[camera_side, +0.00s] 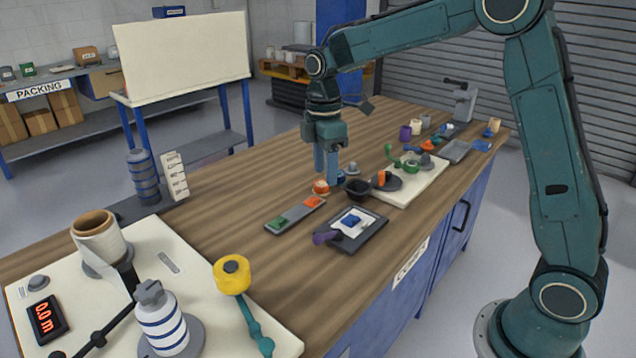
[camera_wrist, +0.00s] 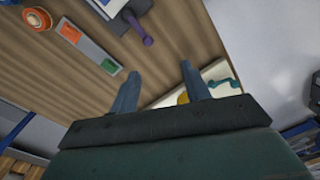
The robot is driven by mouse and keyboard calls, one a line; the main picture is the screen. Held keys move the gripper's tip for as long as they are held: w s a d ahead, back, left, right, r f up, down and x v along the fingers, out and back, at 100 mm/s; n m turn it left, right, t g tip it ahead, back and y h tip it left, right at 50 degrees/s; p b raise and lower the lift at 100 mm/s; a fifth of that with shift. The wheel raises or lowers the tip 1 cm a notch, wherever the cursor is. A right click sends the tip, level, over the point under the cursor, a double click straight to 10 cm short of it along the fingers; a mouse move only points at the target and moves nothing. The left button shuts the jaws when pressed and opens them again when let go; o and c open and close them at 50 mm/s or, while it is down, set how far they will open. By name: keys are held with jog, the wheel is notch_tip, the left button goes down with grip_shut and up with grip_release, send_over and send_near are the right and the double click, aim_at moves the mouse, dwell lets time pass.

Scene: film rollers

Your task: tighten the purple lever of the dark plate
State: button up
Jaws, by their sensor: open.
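The dark plate (camera_side: 368,236) lies flat on the wooden table near its front edge, with a white and blue piece (camera_side: 354,221) on it. The purple lever (camera_side: 325,238) sticks out at the plate's left corner. In the wrist view the purple lever (camera_wrist: 140,30) shows at the top, beside part of the dark plate (camera_wrist: 108,8). My gripper (camera_side: 326,180) points down above the table, behind and left of the plate, apart from the lever. In the wrist view its two fingers (camera_wrist: 157,80) are spread with nothing between them.
A grey strip with green and orange buttons (camera_side: 295,215) lies left of the plate. A cream board (camera_side: 420,185) lies behind. Bare wood (camera_side: 225,225) is free to the left.

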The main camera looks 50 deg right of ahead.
aim_at(318, 238)
jog(key=w+f+n+g, duration=0.1)
jog(key=w+f+n, duration=0.2)
jog(key=f, duration=0.4)
jog(key=shift+w+d+f, duration=0.35)
jog(key=shift+w+d, duration=0.1)
jog(key=shift+w, duration=0.45)
jog(key=shift+f, duration=0.1)
jog(key=s+f, duration=0.1)
jog(key=f, duration=0.8)
jog(key=s+f, duration=0.1)
jog(key=f, duration=0.3)
jog(key=shift+s+a+f, duration=0.15)
jog(key=shift+s+a, duration=0.15)
jog(key=shift+s, duration=0.05)
grip_shut()
